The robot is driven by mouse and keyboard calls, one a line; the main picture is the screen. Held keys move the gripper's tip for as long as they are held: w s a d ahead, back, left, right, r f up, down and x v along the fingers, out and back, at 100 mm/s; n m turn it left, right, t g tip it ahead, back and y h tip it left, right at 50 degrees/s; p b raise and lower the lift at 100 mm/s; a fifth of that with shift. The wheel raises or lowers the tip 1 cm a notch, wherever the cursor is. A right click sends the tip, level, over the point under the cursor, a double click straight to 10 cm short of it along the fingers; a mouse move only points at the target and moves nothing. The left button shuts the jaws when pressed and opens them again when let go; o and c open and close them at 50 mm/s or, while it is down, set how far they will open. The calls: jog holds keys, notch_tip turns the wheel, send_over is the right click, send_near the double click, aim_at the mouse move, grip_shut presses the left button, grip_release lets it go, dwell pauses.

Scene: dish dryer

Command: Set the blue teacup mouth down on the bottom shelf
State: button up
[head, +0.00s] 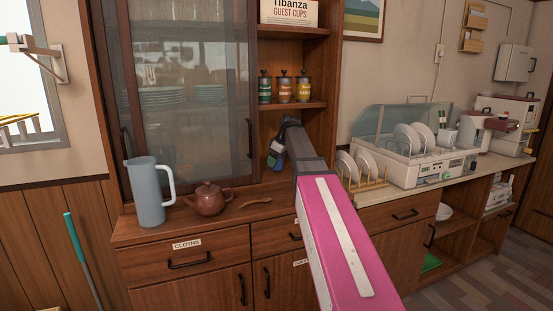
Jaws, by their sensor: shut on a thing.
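My arm reaches into the open shelf bay to the right of the glass cabinet. My gripper (277,153) is at its far end, in the compartment under the jars. It is shut on the blue teacup (275,160), which shows only as a small dark blue shape, partly hidden by the gripper. I cannot tell which way its mouth faces, or whether it touches the wood below. The bottom shelf (266,181) is the wooden surface under that compartment, partly covered by my arm.
Three jars (285,88) stand on the shelf above, with a guest cups box (289,12) higher up. A brown teapot (209,198), a wooden spoon (256,202) and a blue pitcher (148,192) stand left. A plate rack (362,182) and dish dryer (412,150) stand right.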

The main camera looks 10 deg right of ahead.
jog(key=shift+f, duration=0.35)
jog(key=shift+f, duration=0.25)
dwell(0.3)
jog(key=o, duration=1.1)
jog(key=shift+c, duration=0.2)
jog(key=shift+s+d+r, duration=0.1)
jog(key=shift+d+r, duration=0.05)
jog(key=shift+r, duration=0.2)
jog(key=shift+v, duration=1.15)
jog(key=s+d, duration=0.8)
jog(key=shift+d, duration=0.35)
